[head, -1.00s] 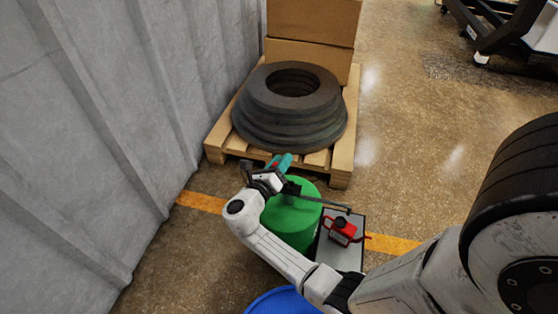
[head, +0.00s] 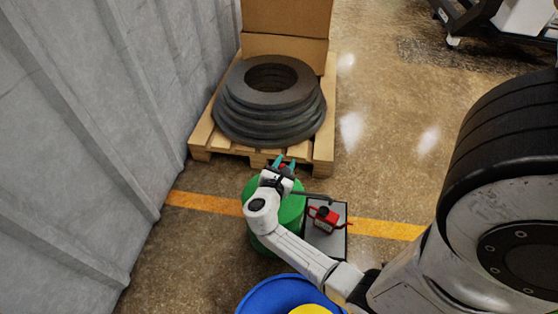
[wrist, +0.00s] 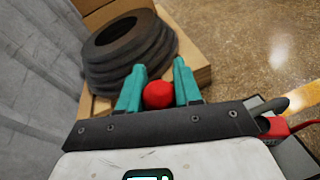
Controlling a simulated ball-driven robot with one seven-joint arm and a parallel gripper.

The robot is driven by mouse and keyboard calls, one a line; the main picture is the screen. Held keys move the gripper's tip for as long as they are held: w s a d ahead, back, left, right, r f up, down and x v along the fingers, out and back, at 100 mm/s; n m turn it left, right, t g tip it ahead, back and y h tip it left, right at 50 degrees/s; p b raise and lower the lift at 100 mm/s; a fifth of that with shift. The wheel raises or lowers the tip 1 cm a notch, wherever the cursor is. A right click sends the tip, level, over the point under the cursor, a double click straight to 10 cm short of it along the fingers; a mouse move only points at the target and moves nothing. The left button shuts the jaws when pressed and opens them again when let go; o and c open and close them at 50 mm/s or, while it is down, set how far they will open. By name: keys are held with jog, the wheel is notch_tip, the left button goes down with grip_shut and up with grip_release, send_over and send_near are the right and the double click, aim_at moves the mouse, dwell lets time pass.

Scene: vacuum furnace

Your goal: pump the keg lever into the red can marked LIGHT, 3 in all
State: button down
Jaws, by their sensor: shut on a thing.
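My gripper (head: 279,162) is over the green keg (head: 291,212). In the wrist view its two teal fingers (wrist: 158,90) are shut on a round red knob (wrist: 158,96), which I take to be the end of the keg lever. The lever's shaft is hidden behind my gripper. A dark spout (head: 314,196) reaches right from the keg towards the red can (head: 325,219), which stands on a grey stand beside the keg. The can also shows partly at the right of the wrist view (wrist: 274,128). Its marking is too small to read.
A wooden pallet (head: 322,169) with stacked dark rings (head: 262,133) and cardboard boxes (head: 288,50) stands behind the keg. A grey corrugated wall (head: 90,130) runs along the left. A blue drum (head: 262,294) is in front.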

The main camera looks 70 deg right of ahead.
jog(key=shift+s+f, duration=0.4)
jog(key=shift+s, duration=0.25)
jog(key=c, duration=0.8)
grip_release()
jog(key=shift+r, duration=0.1)
jog(key=shift+w+a+r+p, duration=0.1)
jog(key=shift+a+p, duration=0.2)
jog(key=shift+a, duration=0.1)
jog(key=a+r+p, duration=0.1)
jog(key=a+p, duration=0.1)
jog(key=a, duration=0.7)
jog(key=shift+a+r, duration=0.35)
jog(key=shift+r, duration=0.05)
